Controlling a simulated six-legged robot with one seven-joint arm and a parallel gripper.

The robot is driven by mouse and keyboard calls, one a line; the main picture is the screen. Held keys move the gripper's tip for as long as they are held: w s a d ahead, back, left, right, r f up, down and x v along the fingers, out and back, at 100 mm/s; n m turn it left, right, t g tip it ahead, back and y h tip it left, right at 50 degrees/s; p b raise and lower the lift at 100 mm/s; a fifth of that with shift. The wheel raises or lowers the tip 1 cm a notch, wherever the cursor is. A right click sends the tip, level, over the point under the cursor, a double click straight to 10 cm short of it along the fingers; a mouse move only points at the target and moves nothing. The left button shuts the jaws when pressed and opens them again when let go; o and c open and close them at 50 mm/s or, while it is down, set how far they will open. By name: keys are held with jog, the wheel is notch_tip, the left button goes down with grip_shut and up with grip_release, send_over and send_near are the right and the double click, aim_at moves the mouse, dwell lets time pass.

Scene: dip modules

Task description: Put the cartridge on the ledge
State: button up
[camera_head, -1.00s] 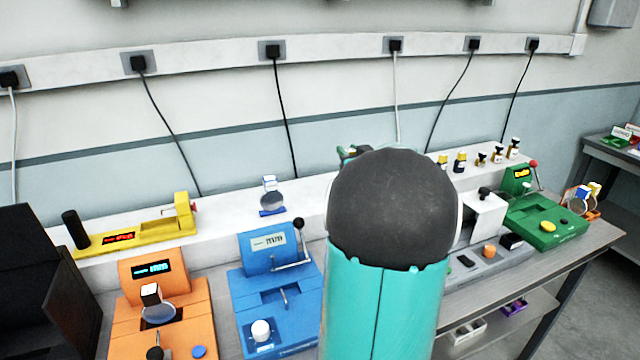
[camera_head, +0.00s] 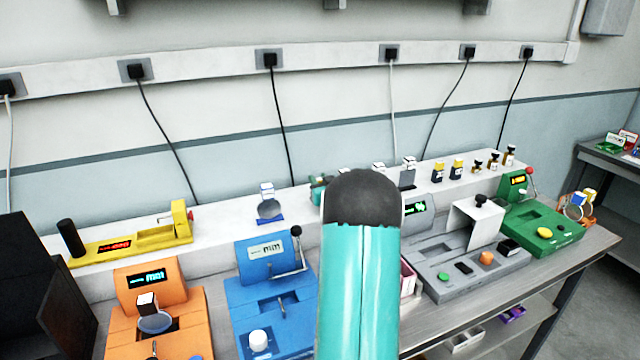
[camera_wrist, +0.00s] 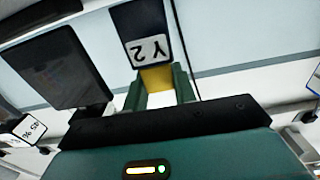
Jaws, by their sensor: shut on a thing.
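In the wrist view my gripper (camera_wrist: 158,82) is shut on the cartridge (camera_wrist: 138,28). The cartridge is dark, with a white label reading "Y 2" upside down and a yellow part between the green fingers. In the head view my dark and teal arm hides most of the gripper, and I cannot make out the held cartridge there. The ledge (camera_head: 226,210) is the long white shelf along the wall behind the devices. Whether the cartridge touches anything is not clear.
On the ledge stand a yellow device (camera_head: 150,236), a round blue-based item (camera_head: 269,209) and several small dark-and-yellow pieces (camera_head: 457,168) at right. Orange (camera_head: 180,318), blue (camera_head: 262,285), grey (camera_head: 455,262) and green (camera_head: 535,222) devices fill the bench. A dark panel (camera_wrist: 62,72) stands left in the wrist view.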

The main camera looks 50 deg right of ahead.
jog(key=shift+f, duration=0.35)
jog(key=shift+s+f, duration=0.1)
jog(key=shift+f, duration=0.05)
jog(key=o, duration=0.7)
jog(key=shift+s+a, duration=0.15)
jog(key=shift+s, duration=0.1)
jog(key=v, duration=1.1)
jog(key=shift+s+a, duration=0.1)
jog(key=shift+s, duration=0.1)
